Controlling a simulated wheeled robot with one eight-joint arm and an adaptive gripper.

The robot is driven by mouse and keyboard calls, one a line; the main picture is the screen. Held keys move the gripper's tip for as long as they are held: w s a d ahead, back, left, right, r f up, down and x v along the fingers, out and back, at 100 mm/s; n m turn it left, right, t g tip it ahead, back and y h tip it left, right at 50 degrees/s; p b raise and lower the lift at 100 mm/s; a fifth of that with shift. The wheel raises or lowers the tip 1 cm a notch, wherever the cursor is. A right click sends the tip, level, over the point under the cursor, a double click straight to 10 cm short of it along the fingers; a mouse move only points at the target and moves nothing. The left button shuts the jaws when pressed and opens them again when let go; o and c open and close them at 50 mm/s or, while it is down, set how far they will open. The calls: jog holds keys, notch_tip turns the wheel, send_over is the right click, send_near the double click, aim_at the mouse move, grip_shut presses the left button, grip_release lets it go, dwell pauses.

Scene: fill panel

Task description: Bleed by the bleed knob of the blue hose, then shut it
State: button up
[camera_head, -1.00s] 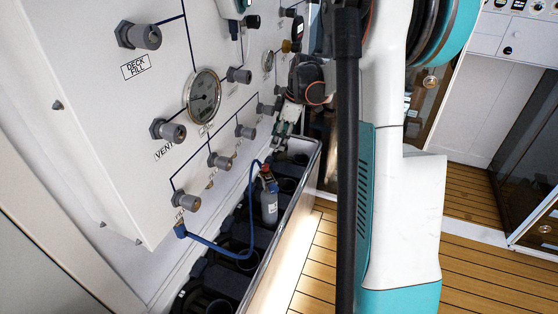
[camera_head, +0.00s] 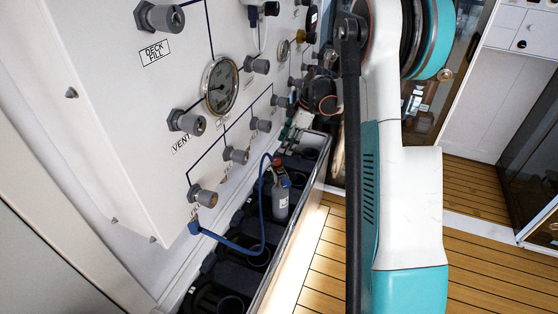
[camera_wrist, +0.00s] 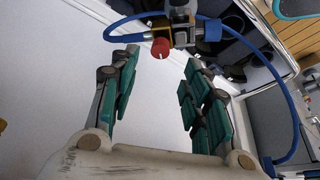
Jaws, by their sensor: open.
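The red bleed knob (camera_wrist: 160,47) sits on a brass-coloured block (camera_wrist: 157,28) in the wrist view, near the top. The blue hose (camera_wrist: 285,100) loops around both sides of it, with a blue fitting (camera_wrist: 209,31) to the right. My gripper (camera_wrist: 160,60) is open, its teal-padded fingers apart on either side below the knob. The knob shows between the fingertips, with no clear contact. In the head view the blue hose (camera_head: 262,225) runs from the panel's lower fitting to a grey bottle (camera_head: 281,203) with a red part on top. My gripper is small and partly hidden there.
A white panel (camera_head: 120,130) with gauges, a DECK FILL port (camera_head: 160,16) and several grey fittings stands at left. Below it is a dark trough (camera_head: 232,262) with a metal rim. Wooden floor (camera_head: 325,265) lies open at right.

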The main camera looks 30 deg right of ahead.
aim_at(277, 159)
jog(key=b+x, duration=0.2)
jog(key=x, duration=0.5)
jog(key=shift+a+f, duration=0.15)
jog(key=shift+f, duration=0.15)
grip_shut()
